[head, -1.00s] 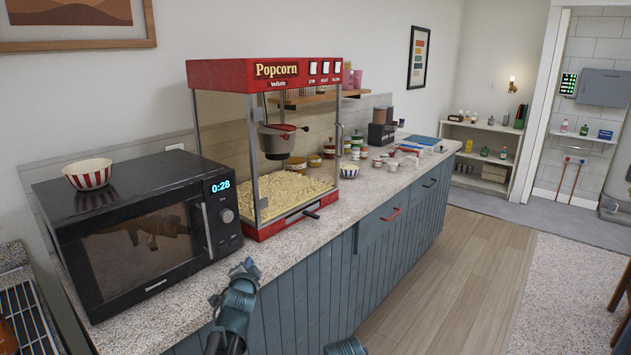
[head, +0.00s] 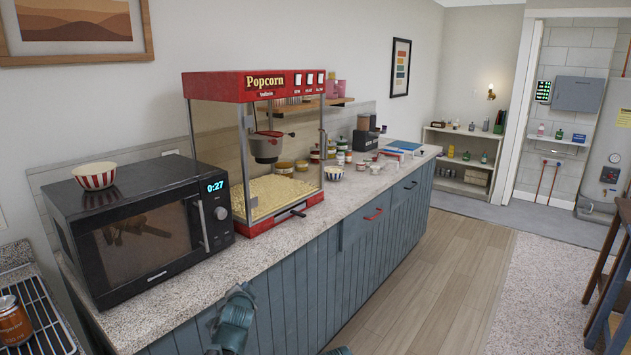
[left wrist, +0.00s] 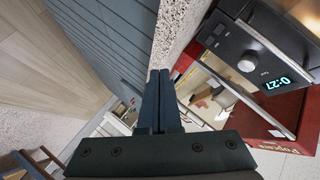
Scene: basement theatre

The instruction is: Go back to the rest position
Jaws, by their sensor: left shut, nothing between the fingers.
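My left gripper (head: 238,296) is low in the head view, in front of the counter's front edge, below and to the right of the microwave. In the left wrist view its two fingers (left wrist: 159,78) lie together, shut with nothing between them. The gripper is apart from the microwave and the popcorn machine. Only a small dark teal piece of my own body shows at the bottom edge of the head view. My right gripper is not seen.
A black microwave (head: 143,245) reading 0:27 carries a striped bowl (head: 95,179). A red popcorn machine (head: 252,88) stands beside it on the speckled counter (head: 285,240). Wooden floor (head: 430,270) lies clear at right.

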